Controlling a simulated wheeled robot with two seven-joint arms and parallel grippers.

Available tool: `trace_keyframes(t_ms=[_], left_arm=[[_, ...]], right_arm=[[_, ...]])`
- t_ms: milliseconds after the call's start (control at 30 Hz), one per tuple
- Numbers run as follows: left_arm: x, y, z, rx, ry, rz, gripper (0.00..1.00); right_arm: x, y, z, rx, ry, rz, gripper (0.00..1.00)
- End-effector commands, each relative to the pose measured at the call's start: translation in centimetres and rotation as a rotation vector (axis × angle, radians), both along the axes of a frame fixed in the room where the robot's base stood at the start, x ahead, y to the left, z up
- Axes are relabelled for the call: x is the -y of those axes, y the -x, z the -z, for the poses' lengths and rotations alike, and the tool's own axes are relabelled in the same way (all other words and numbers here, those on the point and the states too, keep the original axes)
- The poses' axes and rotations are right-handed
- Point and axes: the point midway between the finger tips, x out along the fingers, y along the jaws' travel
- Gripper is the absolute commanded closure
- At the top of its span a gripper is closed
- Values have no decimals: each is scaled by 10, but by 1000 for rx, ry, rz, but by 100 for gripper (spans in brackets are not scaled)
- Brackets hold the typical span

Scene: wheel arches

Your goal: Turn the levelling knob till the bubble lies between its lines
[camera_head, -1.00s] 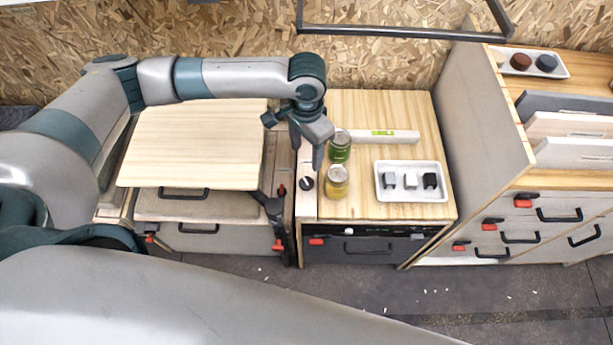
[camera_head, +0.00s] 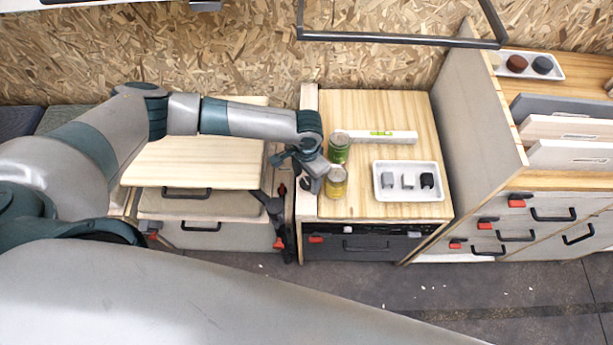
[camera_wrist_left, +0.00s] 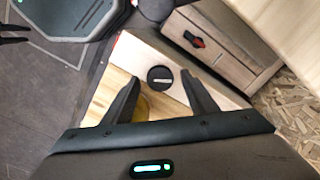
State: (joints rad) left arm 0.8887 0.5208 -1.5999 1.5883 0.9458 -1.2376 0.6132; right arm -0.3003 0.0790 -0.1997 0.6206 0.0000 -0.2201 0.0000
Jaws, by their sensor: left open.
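The levelling knob (camera_wrist_left: 160,76) is a round black disc with a pale line across it, on a light strip of wood in the left wrist view. In the head view my left gripper hides it. My left gripper (camera_head: 314,182) is open and points down at the left edge of the wooden top. In the left wrist view its two fingers (camera_wrist_left: 159,84) lie on either side of the knob; I cannot tell whether they touch it. The white level bar (camera_head: 400,137) with its green vial (camera_head: 381,133) lies at the back. The bubble is too small to make out.
A green-labelled jar (camera_head: 338,150) and a yellow jar (camera_head: 336,183) stand close to the gripper. A white tray (camera_head: 408,196) with three small blocks lies to the right. A tall grey side panel (camera_head: 475,130) bounds the top on the right.

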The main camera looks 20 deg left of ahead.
Motion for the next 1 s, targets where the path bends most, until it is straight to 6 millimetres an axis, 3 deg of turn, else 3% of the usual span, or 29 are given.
trace_keyframes(t_ms=[267,467,1000], left_arm=[[0,0,1,-1,-1,0,48],[0,0,1,-1,-1,0,89],[0,1,1,-3,-1,90,89]], right_arm=[[0,0,0,0,0,0,69],[0,0,0,0,0,0,69],[1,0,-5,-1,1,-1,69]])
